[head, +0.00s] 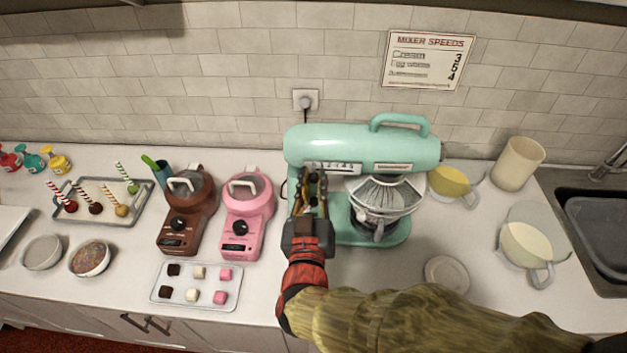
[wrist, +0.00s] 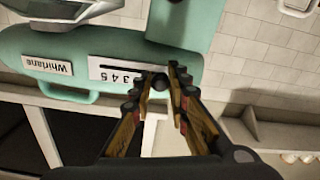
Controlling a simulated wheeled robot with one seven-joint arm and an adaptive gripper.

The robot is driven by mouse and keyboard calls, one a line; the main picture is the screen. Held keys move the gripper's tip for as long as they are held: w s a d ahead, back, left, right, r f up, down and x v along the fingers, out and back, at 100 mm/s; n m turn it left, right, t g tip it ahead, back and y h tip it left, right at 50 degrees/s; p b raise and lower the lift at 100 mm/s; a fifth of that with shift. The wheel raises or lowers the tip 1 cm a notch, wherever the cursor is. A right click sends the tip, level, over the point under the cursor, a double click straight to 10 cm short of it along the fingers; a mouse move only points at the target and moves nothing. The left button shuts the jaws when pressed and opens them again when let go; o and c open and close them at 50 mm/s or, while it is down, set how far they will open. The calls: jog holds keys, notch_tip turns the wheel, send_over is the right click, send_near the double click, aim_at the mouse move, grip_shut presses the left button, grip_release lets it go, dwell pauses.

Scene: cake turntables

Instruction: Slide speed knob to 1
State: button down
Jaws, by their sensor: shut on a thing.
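The mint-green stand mixer (head: 345,143) stands on the counter against the wall. Its side carries a white speed plate (head: 340,168) with a dark slot and numbers; the plate also shows upside down in the wrist view (wrist: 112,72), with 3, 4 and 5 readable. My gripper (head: 311,178) is at the plate's left end in the head view. In the wrist view my gripper (wrist: 168,77) is shut on the small dark speed knob (wrist: 160,82), mostly hidden between the fingertips. The fingers cover the low-number end, so I cannot read the knob's exact setting.
A brown melter (head: 187,210) and a pink melter (head: 247,213) stand left of the mixer. The mixer's glass bowl (head: 385,205) is to the right of my gripper. A mixer speeds sign (head: 428,60) hangs on the wall. A small white dish (head: 447,274) lies in front.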

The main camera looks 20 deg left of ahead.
dwell(0.5)
jog(key=shift+w+d, duration=0.15)
jog(key=shift+d, duration=0.5)
jog(key=c, duration=1.7)
grip_release()
jog(key=v, duration=1.2)
jog(key=shift+a, duration=0.1)
